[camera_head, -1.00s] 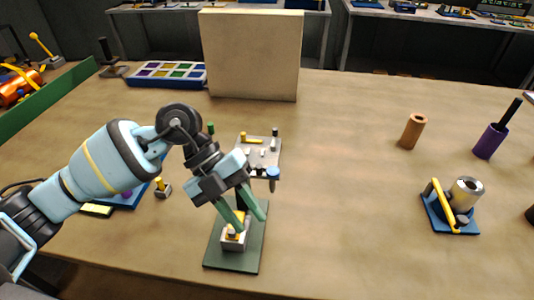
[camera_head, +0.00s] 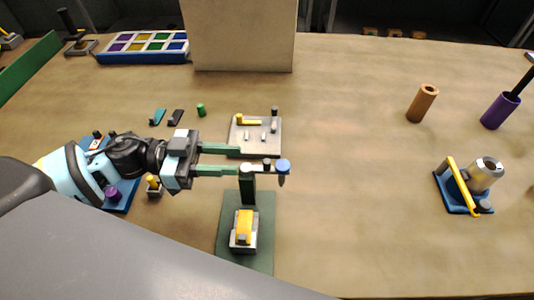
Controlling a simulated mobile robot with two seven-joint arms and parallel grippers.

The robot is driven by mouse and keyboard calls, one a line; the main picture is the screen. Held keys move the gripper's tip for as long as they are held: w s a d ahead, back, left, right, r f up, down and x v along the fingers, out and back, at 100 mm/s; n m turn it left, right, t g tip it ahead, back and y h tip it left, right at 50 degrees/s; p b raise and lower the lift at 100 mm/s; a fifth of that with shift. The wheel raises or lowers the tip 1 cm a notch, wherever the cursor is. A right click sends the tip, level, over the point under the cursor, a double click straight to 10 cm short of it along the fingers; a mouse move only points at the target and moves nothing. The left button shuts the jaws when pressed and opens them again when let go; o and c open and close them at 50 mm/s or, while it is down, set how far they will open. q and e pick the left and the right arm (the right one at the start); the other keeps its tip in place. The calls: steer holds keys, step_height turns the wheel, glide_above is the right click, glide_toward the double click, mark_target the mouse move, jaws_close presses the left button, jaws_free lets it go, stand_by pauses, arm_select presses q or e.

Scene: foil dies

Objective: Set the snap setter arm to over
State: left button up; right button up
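The snap setter has a dark green base plate (camera_head: 262,222), an upright green post (camera_head: 247,190) and a short arm (camera_head: 259,168) at the post's top. The arm points right and ends in a blue knob (camera_head: 283,166). A yellow and grey block (camera_head: 244,229) sits on the plate in front of the post, not under the knob. My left gripper (camera_head: 239,160) is open, its two green fingers pointing right. The nearer finger reaches the post top and the arm's left end; I cannot tell whether it touches. Nothing shows between the fingers. My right gripper is out of view.
A pale board (camera_head: 242,138) with small parts lies just behind the fingers. A tall beige box (camera_head: 240,35) and a tray of coloured compartments (camera_head: 143,47) stand at the back. A blue-based clamp device (camera_head: 463,195) is at right. The table's middle right is clear.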

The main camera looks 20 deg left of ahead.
mark_target(266, 161)
arm_select(q)
steer(key=p+x, duration=0.1)
steer(key=x, duration=0.5)
steer(key=shift+d+r, duration=0.1)
steer(key=shift+d, duration=0.15)
steer(key=shift+w+d+p, duration=0.15)
steer(key=shift+d+p, duration=0.15)
steer(key=shift+d, duration=0.35)
steer(key=shift+c, duration=0.3)
jaws_close()
